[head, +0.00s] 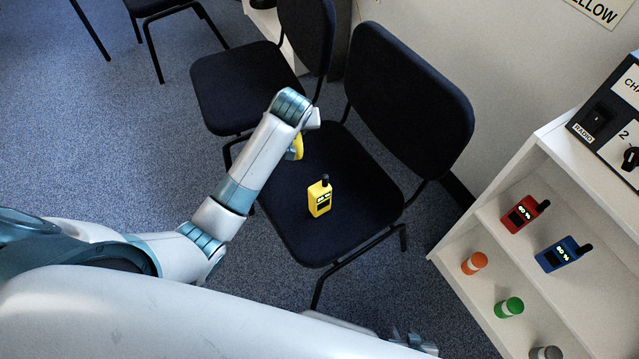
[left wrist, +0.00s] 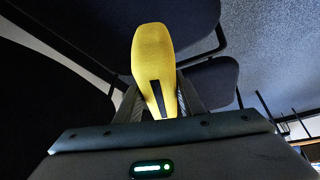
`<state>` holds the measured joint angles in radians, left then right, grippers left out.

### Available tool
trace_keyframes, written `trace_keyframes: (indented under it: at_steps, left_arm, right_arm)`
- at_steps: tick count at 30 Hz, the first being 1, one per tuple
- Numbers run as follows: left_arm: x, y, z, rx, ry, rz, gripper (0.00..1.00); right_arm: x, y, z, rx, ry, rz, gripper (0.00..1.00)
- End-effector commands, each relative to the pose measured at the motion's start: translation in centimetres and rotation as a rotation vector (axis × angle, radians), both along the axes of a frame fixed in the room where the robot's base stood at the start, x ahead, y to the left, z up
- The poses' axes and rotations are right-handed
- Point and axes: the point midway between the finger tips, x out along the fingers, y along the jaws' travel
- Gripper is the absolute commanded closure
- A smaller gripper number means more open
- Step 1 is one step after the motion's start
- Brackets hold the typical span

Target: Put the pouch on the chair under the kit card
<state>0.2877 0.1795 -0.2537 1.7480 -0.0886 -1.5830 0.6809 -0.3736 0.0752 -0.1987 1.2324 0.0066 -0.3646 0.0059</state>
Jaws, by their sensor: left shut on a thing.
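My left gripper (left wrist: 157,100) is shut on a yellow pouch (left wrist: 152,55), which stands out between its fingers in the left wrist view. In the head view the pouch (head: 298,147) shows partly behind my left wrist, over the dark seat of the near chair (head: 345,225). My left fingers are hidden there. I cannot tell whether the pouch touches the seat. A yellow radio (head: 319,198) stands on that seat, nearer me. The kit card (head: 600,8), reading "LLOW", is on the wall at top right, cut off by the frame. My right gripper (head: 408,342) is at the bottom edge, its jaws unclear.
A white shelf (head: 448,248) at right holds a red radio (head: 522,214), a blue radio (head: 562,254) and several coloured cylinders. A radio charger box (head: 600,118) sits on top. Another dark chair (head: 245,85) stands behind. Open carpet lies left.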

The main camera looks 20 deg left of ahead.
Motion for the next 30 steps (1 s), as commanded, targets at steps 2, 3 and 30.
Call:
trace_keyframes:
  at_steps: [2,3,30]
  left_arm:
    - [-1.2,0.7,-2.4,-0.003,0.004,0.02,0.94]
    - [-1.6,1.1,-3.3,-0.002,0.002,0.027,0.94]
    - [-3.5,2.3,-9.0,0.0,0.001,0.048,0.94]
  right_arm:
    - [0.0,-0.1,-0.1,-0.002,0.007,-0.001,0.69]
    - [0.0,-0.1,-0.2,-0.002,0.011,-0.002,0.69]
    - [-0.8,-0.5,-0.5,-0.009,0.037,-0.003,0.69]
